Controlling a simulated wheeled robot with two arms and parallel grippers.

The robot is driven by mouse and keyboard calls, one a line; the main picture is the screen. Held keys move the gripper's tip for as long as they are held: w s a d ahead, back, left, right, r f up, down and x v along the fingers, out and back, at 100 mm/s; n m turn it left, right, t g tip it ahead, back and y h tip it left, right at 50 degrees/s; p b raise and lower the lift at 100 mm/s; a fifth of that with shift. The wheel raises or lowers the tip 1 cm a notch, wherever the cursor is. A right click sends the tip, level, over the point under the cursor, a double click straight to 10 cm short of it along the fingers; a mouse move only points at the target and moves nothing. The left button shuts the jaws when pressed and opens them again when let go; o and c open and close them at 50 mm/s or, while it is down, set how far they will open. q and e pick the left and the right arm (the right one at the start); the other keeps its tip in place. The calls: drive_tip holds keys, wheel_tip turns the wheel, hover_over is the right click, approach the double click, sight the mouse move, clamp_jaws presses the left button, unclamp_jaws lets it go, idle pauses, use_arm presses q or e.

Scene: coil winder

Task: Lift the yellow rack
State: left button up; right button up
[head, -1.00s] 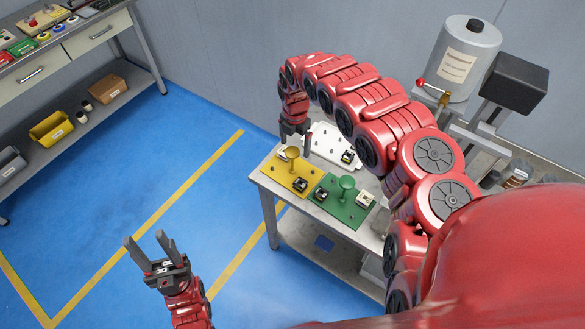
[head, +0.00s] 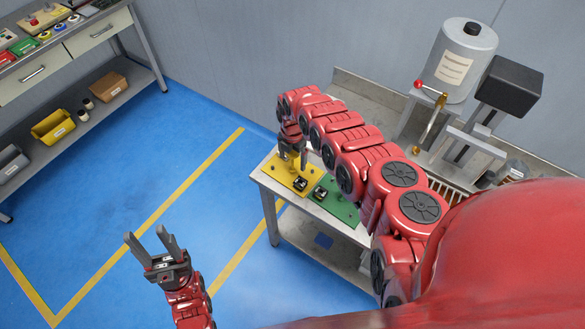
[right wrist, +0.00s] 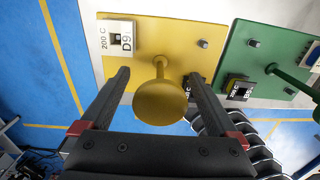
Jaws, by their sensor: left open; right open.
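The yellow rack (head: 282,178) is a flat plate on the small table, with a round-knobbed post in its middle. In the right wrist view the yellow rack (right wrist: 165,40) shows a white D9 block on it, and its yellow knob (right wrist: 160,102) sits between my open fingers. My right gripper (head: 292,165) is over the rack, pointing down; its open fingers (right wrist: 157,95) stand on either side of the knob with gaps. My left gripper (head: 151,240) is open and empty above the floor, far from the rack.
The green rack (head: 340,207) lies right of the yellow one on the table (head: 262,180). My right arm hides the table's back. A grey cylinder machine (head: 462,60) stands behind. Shelves (head: 100,110) with bins are at the left; the blue floor between is clear.

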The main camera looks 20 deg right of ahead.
clamp_jaws()
idle(0.5)
